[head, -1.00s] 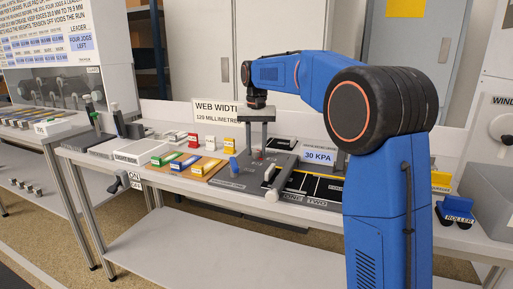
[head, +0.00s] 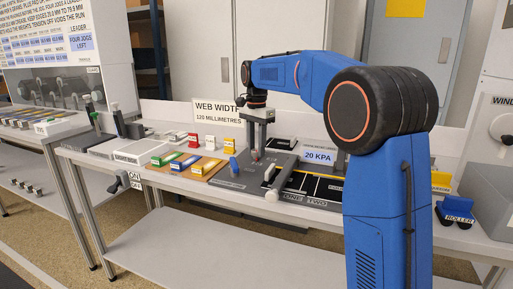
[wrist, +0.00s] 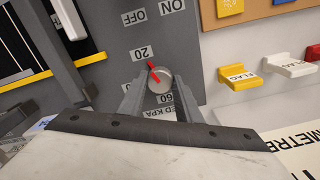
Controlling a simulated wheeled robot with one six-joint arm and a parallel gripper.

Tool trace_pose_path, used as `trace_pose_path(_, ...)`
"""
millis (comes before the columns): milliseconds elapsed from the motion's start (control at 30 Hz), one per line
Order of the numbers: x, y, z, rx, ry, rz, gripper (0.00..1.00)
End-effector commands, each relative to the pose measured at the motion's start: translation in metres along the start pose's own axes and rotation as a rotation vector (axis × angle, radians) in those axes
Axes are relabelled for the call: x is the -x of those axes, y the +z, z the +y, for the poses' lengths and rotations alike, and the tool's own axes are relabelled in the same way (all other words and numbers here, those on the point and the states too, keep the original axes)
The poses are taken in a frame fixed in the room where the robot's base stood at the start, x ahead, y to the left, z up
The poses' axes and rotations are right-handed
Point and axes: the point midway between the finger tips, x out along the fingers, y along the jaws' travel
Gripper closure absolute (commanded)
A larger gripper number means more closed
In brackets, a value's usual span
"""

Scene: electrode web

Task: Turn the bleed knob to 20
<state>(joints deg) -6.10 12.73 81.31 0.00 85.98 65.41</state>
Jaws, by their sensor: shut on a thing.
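The bleed knob (wrist: 161,88) is a small round grey knob with a red pointer on a dark grey panel. In the wrist view its pointer is turned to the printed 20. My gripper (wrist: 160,80) is shut on the knob, one finger on each side. In the head view my gripper (head: 257,150) reaches straight down to the panel and hides most of the knob. The pressure sign (head: 318,156) behind the panel reads 20 KPA.
The WEB WIDTH sign (head: 218,112) stands behind.

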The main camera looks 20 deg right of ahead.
Motion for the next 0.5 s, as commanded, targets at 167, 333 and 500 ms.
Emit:
trace_pose_path(167, 0.001, -0.0005, -0.0005, -0.035, -0.003, 0.002, 0.92)
trace_pose_path(333, 0.001, -0.0005, -0.0005, -0.045, -0.003, 0.002, 0.92)
trace_pose_path(500, 0.001, -0.0005, -0.0005, -0.046, -0.003, 0.002, 0.92)
